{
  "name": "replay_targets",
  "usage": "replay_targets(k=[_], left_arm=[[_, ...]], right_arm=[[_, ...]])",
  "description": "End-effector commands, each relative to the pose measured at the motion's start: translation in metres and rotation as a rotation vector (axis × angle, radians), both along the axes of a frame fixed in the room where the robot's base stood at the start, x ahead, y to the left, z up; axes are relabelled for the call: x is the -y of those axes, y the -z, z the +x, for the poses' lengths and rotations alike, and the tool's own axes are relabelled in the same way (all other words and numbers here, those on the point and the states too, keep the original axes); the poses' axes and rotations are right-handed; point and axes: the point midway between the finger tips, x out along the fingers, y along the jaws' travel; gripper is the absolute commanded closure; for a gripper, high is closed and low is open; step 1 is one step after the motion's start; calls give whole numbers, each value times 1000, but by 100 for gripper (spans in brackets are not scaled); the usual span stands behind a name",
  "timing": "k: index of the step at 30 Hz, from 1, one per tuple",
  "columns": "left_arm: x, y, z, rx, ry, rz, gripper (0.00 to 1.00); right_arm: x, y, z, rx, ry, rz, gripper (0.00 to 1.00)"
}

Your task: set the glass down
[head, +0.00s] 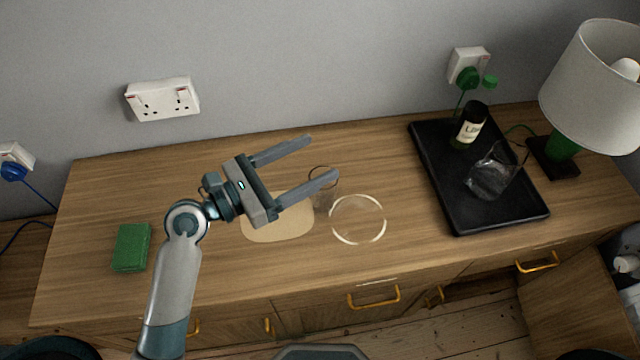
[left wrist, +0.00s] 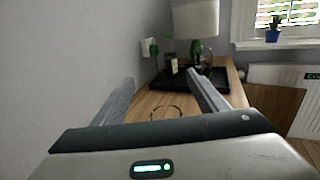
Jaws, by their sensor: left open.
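A small clear glass (head: 322,200) stands upright on the wooden cabinet top, by the right edge of a beige mat (head: 270,230). Whether its base touches the mat is hard to tell. My left gripper (head: 322,158) is open, with nothing held between its fingers. In the head view its nearer finger crosses in front of the glass rim and hides part of it. In the left wrist view the two fingers (left wrist: 160,88) are spread wide. My right gripper is out of view.
A clear round dish with a pale rim (head: 345,240) lies right of the glass. A black tray (head: 480,222) holds a dark bottle (head: 470,128) and a clear vessel (head: 488,180). A lamp (head: 590,90) stands far right. A green book (head: 132,247) lies left.

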Motion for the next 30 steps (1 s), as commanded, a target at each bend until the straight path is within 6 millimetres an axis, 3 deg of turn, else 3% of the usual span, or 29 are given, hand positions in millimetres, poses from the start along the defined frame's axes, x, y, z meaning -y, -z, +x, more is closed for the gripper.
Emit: replay_targets(k=[14, 20, 30], left_arm=[[-2, 4, -1, -2, -7, -5, 33], [-2, 26, -1, -4, -7, -4, 33], [-2, 81, -1, -5, -7, -6, 33]], right_arm=[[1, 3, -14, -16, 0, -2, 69], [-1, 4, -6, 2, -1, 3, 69], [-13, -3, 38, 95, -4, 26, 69]])
